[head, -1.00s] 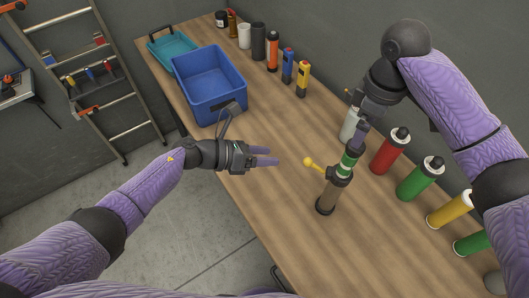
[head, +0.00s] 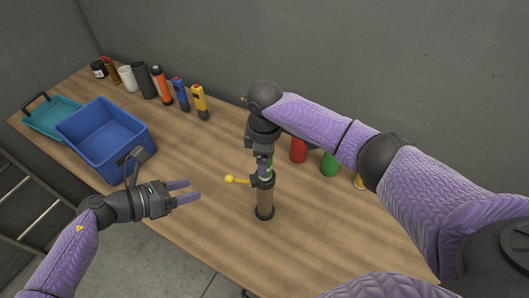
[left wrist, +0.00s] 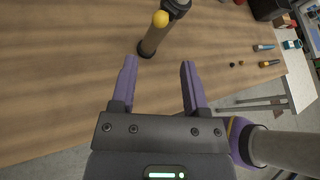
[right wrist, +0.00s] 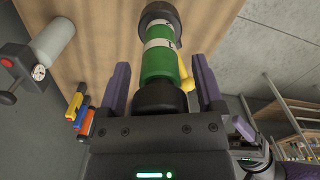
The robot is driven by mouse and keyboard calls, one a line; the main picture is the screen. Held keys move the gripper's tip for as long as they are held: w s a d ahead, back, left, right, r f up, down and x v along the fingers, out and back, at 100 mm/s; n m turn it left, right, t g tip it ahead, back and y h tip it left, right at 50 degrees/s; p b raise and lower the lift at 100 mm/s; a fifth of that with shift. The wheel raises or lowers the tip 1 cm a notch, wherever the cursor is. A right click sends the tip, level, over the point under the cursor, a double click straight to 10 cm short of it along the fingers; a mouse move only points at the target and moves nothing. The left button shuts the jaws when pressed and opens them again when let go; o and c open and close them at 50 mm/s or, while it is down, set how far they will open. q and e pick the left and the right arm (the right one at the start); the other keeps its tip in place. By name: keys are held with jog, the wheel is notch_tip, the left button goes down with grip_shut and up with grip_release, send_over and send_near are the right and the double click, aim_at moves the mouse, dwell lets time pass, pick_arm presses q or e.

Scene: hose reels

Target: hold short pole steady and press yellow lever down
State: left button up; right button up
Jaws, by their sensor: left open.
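The short pole (head: 265,204) stands upright on the table, brown below with a dark collar and a green-and-white upper part. The green part shows large in the right wrist view (right wrist: 157,63). The yellow lever (head: 232,179) sticks out left from the collar, roughly level, with a ball end that also shows in the left wrist view (left wrist: 160,18). My left gripper (head: 185,191) is open and empty, left of the ball and apart from it. My right gripper (right wrist: 160,62) is above the pole, its fingers apart on either side of the pole's top, with gaps visible.
Red (head: 299,150) and green (head: 330,164) canisters stand behind the pole, partly hidden by my right arm. A blue bin (head: 118,160) and a teal tray (head: 52,120) are at the left, several bottles at the back. The table around the pole is clear.

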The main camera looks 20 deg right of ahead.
grip_shut()
pick_arm(q)
grip_shut()
dwell(0.9)
dwell(0.5)
